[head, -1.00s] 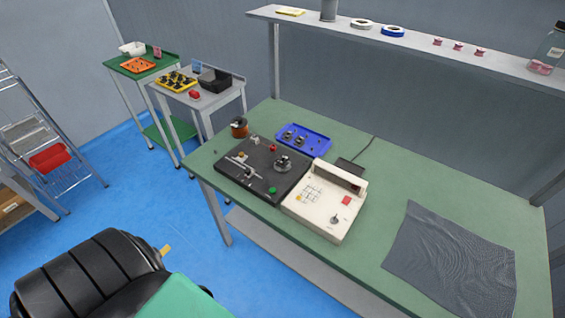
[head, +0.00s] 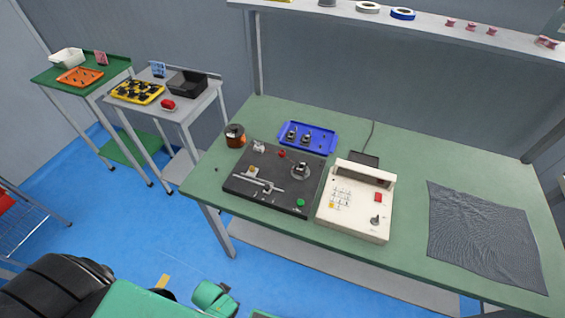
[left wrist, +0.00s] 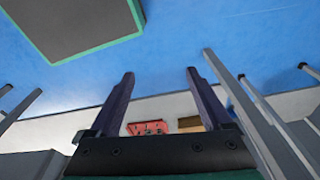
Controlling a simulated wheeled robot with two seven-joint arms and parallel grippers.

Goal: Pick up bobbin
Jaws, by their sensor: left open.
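Several small dark pieces that look like bobbins sit in a yellow tray (head: 157,96) on the grey side table. Several small pink spools (head: 471,26) stand on the shelf above the bench; I cannot tell which of these the task means. My left gripper (left wrist: 160,85) is open in the left wrist view, its two dark fingers wide apart with nothing between them. It faces the blue floor, far from the trays. In the head view only green and black parts of my arms show at the bottom. My right gripper is not in view.
The green bench (head: 400,262) holds a black winder (head: 240,187), a cream control box (head: 352,228), a blue tray (head: 327,147), a copper wire spool (head: 235,136) and a grey mat (head: 485,235). A black bin (head: 187,83) stands beside the yellow tray. Floor before the tables is open.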

